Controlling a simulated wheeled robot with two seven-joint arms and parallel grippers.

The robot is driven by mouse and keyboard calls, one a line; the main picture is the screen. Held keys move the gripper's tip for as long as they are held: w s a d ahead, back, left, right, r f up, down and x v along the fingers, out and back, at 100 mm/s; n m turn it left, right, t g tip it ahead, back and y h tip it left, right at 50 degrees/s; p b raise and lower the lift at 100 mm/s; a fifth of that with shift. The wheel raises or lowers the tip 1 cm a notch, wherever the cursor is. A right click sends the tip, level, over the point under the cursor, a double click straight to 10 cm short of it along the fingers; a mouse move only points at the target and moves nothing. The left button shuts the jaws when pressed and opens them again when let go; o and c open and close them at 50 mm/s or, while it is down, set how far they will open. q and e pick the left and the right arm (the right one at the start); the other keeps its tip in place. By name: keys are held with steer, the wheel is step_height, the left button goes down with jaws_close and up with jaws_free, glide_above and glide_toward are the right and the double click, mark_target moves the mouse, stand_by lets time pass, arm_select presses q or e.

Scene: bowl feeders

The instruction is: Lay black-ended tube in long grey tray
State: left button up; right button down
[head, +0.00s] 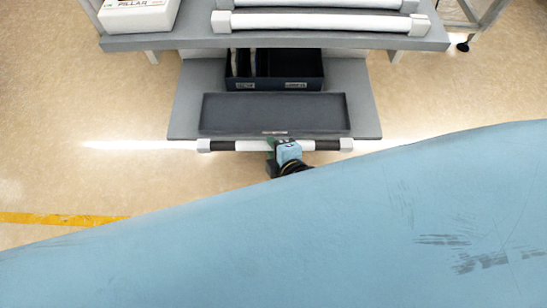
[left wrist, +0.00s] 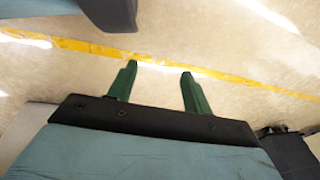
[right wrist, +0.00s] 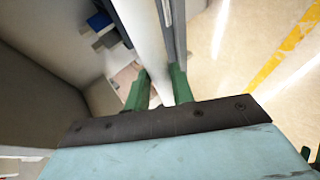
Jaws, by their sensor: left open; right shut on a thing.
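The black-ended tube (head: 250,146) is white in the middle, with dark bands and pale end caps. It lies level, left to right, in the head view. My right gripper (head: 274,147) is shut on it near its middle; the white tube also shows between the fingers in the right wrist view (right wrist: 148,38). The long grey tray (head: 275,112) sits on the lower shelf and looks empty. The tube appears just in front of the tray's near wall, parallel to it; its height cannot be told. My left gripper (left wrist: 158,75) is open and empty above the floor.
A dark bin (head: 310,70) with dividers stands behind the tray. The upper shelf (head: 180,40) holds more white tubes (head: 320,23) and a white box (head: 138,14). My blue body covers the lower head view. Floor beside the lower shelf is clear.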

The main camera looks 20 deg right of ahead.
steer(key=w+d+f+b, duration=0.1)
steer(key=w+b, duration=0.1)
steer(key=w, duration=0.3)
steer(key=w+d+b, duration=0.2)
steer(key=w+b, duration=0.1)
steer(key=w, duration=0.2)
steer(key=w+d+f+b, duration=0.1)
steer(key=w+b, duration=0.1)
steer(key=w, duration=0.4)
steer(key=shift+w+d+f, duration=0.1)
steer(key=shift+d+f, duration=0.25)
arm_select(q)
steer(key=w+d+r, duration=0.3)
steer(key=r, duration=0.6)
steer(key=w+d+r+t+h+b, duration=0.1)
steer(key=w+d+r, duration=0.2)
steer(key=r, duration=0.7)
steer(key=shift+w+d, duration=0.3)
steer(key=shift+d, duration=0.3)
arm_select(e)
steer(key=shift+f, duration=0.9)
steer(key=c, duration=1.1)
jaws_free()
